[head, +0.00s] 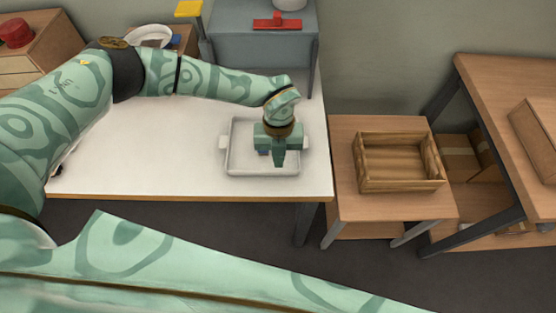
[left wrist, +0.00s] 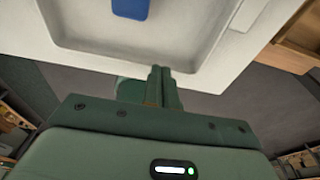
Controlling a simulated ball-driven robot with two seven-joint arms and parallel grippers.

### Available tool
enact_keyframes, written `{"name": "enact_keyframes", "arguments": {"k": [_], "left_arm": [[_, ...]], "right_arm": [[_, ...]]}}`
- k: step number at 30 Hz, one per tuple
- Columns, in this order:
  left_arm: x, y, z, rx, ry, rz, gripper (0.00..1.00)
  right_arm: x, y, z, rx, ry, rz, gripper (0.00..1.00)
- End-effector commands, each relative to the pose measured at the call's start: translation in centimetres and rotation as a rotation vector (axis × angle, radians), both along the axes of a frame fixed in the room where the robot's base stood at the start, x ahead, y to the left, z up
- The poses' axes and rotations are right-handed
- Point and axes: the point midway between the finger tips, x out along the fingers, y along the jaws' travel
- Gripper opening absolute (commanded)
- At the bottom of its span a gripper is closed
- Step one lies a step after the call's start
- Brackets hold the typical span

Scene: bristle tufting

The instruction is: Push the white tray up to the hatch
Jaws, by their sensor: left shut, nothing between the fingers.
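The white tray (head: 234,171) lies on the white table (head: 160,175), near its right front corner. It is a shallow rectangle with a lug on each side. A small blue piece (head: 263,152) lies in it; the left wrist view shows it too (left wrist: 130,8). My left gripper (head: 279,163) is shut and empty, pointing down over the tray's front part in the head view. In the left wrist view its fingertips (left wrist: 161,70) are at the tray's near wall (left wrist: 110,58); I cannot tell if they touch. My right gripper is out of view.
A grey-blue housing (head: 265,45) stands at the table's back, with a red fitting (head: 278,22) on top and a yellow plate (head: 189,8) beside it. A wooden crate (head: 398,183) sits on a low table at right. Bare tabletop lies left of the tray.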

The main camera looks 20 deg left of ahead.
Motion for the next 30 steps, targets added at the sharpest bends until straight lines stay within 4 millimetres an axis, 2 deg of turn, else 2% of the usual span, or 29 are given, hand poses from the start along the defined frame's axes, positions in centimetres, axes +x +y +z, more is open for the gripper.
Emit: {"name": "enact_keyframes", "arguments": {"k": [2, 3, 6, 19, 30], "left_arm": [[-0.9, -0.2, -0.1, -0.001, 0.002, 0.000, 0.00], [-0.8, -0.2, -0.8, 0.000, 0.003, 0.002, 0.00], [-0.8, -0.2, -1.4, 0.000, 0.002, 0.002, 0.00], [-0.6, 0.0, -2.1, 0.002, 0.003, 0.000, 0.00], [6.0, 2.1, -2.6, 0.008, 0.001, 0.003, 0.00]], "right_arm": [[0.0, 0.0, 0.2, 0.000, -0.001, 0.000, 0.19], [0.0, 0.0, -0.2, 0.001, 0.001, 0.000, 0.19], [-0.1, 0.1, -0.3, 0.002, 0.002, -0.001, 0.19], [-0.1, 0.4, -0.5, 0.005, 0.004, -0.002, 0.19], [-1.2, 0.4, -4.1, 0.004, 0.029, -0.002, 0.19]]}}
